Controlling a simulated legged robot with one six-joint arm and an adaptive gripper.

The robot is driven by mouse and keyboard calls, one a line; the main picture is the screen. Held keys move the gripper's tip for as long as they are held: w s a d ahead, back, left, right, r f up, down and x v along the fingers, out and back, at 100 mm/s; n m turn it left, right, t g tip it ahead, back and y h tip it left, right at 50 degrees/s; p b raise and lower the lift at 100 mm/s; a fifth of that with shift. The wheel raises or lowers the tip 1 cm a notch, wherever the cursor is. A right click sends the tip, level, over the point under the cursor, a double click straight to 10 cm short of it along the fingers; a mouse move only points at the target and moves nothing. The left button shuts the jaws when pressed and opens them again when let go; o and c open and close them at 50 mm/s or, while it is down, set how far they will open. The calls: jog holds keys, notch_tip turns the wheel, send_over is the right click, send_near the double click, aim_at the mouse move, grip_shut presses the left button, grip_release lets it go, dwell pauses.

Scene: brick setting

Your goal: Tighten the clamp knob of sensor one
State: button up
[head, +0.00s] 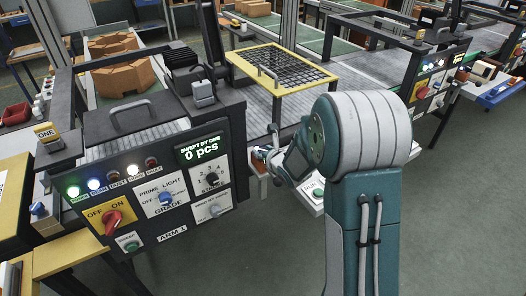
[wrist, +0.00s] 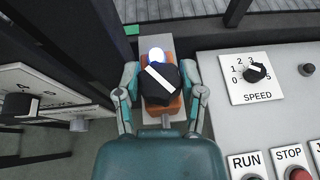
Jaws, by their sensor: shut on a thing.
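In the wrist view, a black knob (wrist: 160,83) with a white stripe sits on an orange block (wrist: 174,104), with a glowing white-blue lamp (wrist: 156,55) just beyond it. My gripper (wrist: 160,90) is shut on the black knob, one finger on each side. The wrist body hides what lies below it. In the head view my gripper (head: 276,155) is at the right end of the ARM 1 console, partly hidden by my arm, and the knob cannot be made out there. A yellow tag reading ONE (head: 46,131) stands on the frame at the left.
A panel with a SPEED dial (wrist: 255,73), RUN (wrist: 246,163) and STOP (wrist: 290,160) buttons lies close right of my gripper. A dark post (wrist: 95,50) stands close left. The console (head: 155,190) reads 0 pcs. Open floor (head: 460,220) lies at the right.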

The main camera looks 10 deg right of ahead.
jog(key=shift+m+h, duration=0.6)
jog(key=shift+h, duration=0.1)
jog(key=o, duration=1.2)
jog(key=shift+w+a, duration=0.1)
jog(key=shift+c, duration=0.2)
jog(key=v, duration=1.2)
jog(key=shift+f, duration=0.3)
